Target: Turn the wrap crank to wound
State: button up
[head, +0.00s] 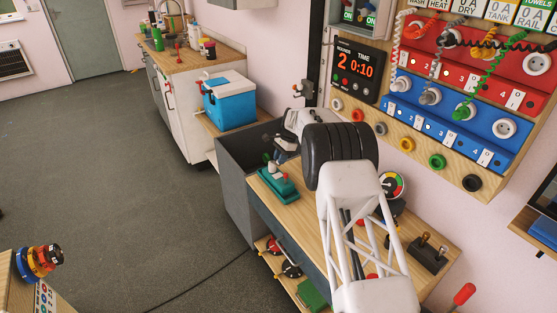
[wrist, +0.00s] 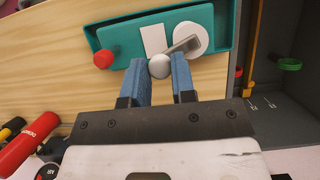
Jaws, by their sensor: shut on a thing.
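The wrap crank is on a teal device (head: 278,187) at the far end of the wooden bench. In the wrist view, the teal device (wrist: 112,36) shows a white round hub (wrist: 190,38), a short grey crank arm (wrist: 181,48) and a pale ball knob (wrist: 159,67). My gripper (wrist: 160,72) has its blue fingers on either side of the ball knob and is shut on it. A red knob (wrist: 103,60) sits at the left end of the device. In the head view my gripper (head: 283,148) is partly hidden behind my arm.
A grey open bin (head: 243,190) stands beside the bench. A blue cooler (head: 230,102) is beyond it. A gauge (head: 393,185) and black lever box (head: 428,254) stand on the bench to the right. A socket panel (head: 455,105) hangs on the wall.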

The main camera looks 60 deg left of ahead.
jog(key=n, duration=0.1)
jog(key=w+a+n+h, duration=0.1)
jog(key=n, duration=0.1)
jog(key=shift+n, duration=0.3)
jog(key=n, duration=0.1)
jog(key=n+h, duration=0.1)
jog(key=shift+w+a+f+n+t, duration=0.1)
jog(key=shift+w+a+n+t, duration=0.2)
jog(key=shift+n+t, duration=0.1)
jog(key=a+n+t, duration=0.1)
jog(key=n, duration=0.3)
jog(key=a+n+t+h, duration=0.1)
jog(key=a+n+t, duration=0.1)
jog(key=n, duration=0.3)
jog(key=a+n+t+h, duration=0.1)
jog(key=n+t, duration=0.1)
jog(key=n, duration=0.3)
jog(key=shift+s+a, duration=0.3)
jog(key=shift+s, duration=0.05)
jog(key=n, duration=0.1)
jog(key=n+t, duration=0.1)
jog(key=s+n, duration=0.1)
jog(key=n, duration=0.1)
jog(key=shift+a, duration=0.35)
jog(key=shift+s+a+n+t+y, duration=0.1)
jog(key=shift+s+n+t+y, duration=0.25)
jog(key=shift+n, duration=0.65)
jog(key=shift+s+a+n+t+y, duration=0.1)
jog(key=shift+s+n+t+y, duration=0.2)
jog(key=shift+n, duration=0.7)
